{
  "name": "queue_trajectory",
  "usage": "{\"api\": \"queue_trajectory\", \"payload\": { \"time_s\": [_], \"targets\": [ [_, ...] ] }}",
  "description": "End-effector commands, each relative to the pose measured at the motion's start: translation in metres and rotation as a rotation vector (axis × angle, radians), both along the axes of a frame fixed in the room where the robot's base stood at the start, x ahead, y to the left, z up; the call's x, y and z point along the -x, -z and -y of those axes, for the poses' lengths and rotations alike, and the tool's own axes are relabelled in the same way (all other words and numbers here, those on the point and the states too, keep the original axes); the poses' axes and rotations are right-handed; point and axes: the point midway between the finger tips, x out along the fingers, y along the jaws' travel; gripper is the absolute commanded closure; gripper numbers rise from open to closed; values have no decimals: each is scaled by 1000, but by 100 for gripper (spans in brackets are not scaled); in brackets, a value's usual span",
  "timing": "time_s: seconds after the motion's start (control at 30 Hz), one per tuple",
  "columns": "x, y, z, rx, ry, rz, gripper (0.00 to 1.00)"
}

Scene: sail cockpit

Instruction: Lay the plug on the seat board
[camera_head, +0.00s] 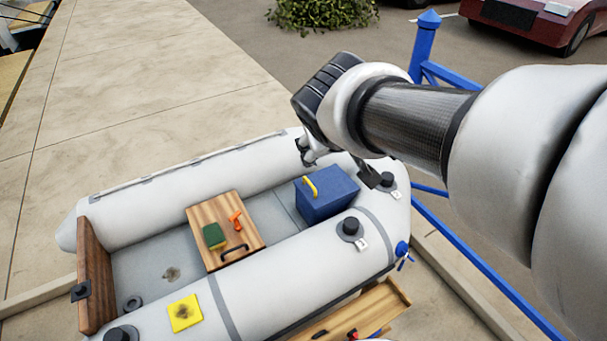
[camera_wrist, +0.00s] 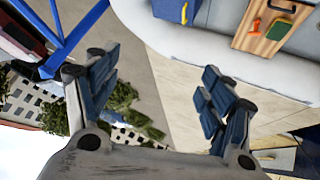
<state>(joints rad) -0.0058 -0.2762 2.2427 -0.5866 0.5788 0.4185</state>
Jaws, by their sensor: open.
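The seat board (camera_head: 220,208) is a wooden plank across the inflatable boat. On it are a green sponge-like block (camera_head: 214,236), a small orange piece (camera_head: 236,220) and a black handle. The board also shows at the top right of the wrist view (camera_wrist: 250,42). I cannot tell for sure which item is the plug; the orange piece may be it. My gripper (camera_head: 338,165) is open above the boat's far right side, near the blue box and to the right of the board. In the wrist view my gripper (camera_wrist: 155,70) has nothing between its fingers.
A blue box (camera_head: 325,197) with a yellow handle stands in the boat right of the board. A yellow cloth (camera_head: 185,313) lies on the near tube. A black ring (camera_head: 133,303) is on the floor. A wooden tray (camera_head: 384,303) is at the front; blue railing (camera_head: 480,268) runs right.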

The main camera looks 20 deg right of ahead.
Motion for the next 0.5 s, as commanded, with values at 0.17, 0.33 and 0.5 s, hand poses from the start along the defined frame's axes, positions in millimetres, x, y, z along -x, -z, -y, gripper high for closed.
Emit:
{"api": "queue_trajectory", "payload": {
  "time_s": [0.17, 0.33, 0.5],
  "targets": [
    [106, 23, -24, -136, 10, -128, 25],
    [169, 46, -56, -253, -40, -218, 25],
    [193, 55, -71, -305, -74, -251, 25]
  ]
}}
